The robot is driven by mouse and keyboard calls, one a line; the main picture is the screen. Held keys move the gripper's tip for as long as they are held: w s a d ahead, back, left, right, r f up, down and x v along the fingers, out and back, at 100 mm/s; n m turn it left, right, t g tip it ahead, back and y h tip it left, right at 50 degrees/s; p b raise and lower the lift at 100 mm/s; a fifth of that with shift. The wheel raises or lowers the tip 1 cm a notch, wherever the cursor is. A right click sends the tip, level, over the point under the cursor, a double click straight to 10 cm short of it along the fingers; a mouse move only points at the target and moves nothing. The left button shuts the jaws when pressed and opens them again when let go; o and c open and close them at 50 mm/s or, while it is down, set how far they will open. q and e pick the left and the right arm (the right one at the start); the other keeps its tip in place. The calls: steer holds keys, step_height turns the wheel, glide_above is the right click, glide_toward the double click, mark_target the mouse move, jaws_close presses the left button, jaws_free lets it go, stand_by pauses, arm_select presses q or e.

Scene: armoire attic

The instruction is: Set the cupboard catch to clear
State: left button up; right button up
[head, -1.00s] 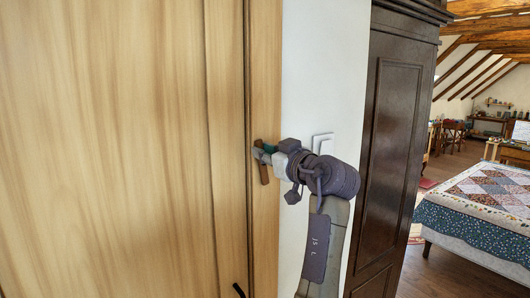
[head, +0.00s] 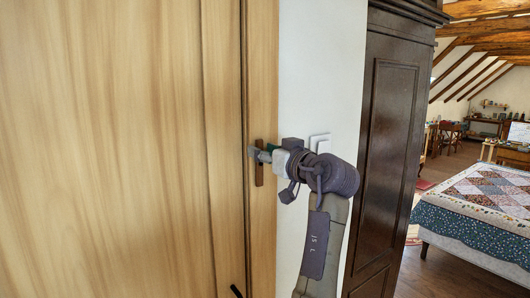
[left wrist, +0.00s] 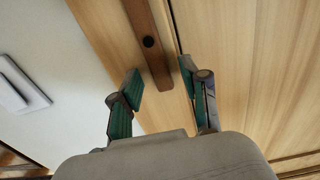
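The cupboard catch (head: 259,176) is a narrow brown wooden bar on the pale wood frame beside the cupboard door (head: 110,150). It stands upright in the head view. In the left wrist view the catch (left wrist: 150,40) turns on a dark round pivot and lies roughly along the door gap, on the frame side. My left gripper (head: 262,153) is at the catch. In the left wrist view its green-padded fingers (left wrist: 160,74) are apart, one on each side of the catch's near end. I cannot tell whether either finger touches it. My right gripper is not in view.
A white wall strip with a light switch (head: 320,142) is right of the frame. A dark wardrobe (head: 390,150) stands beyond it. A black door handle (head: 237,290) shows low on the door. A quilted bed (head: 480,215) and open floor lie at the right.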

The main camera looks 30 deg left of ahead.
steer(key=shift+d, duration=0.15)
arm_select(q)
steer(key=v, duration=0.7)
steer(key=shift+d, duration=0.2)
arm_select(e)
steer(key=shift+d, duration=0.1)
arm_select(q)
steer(key=shift+s, duration=0.1)
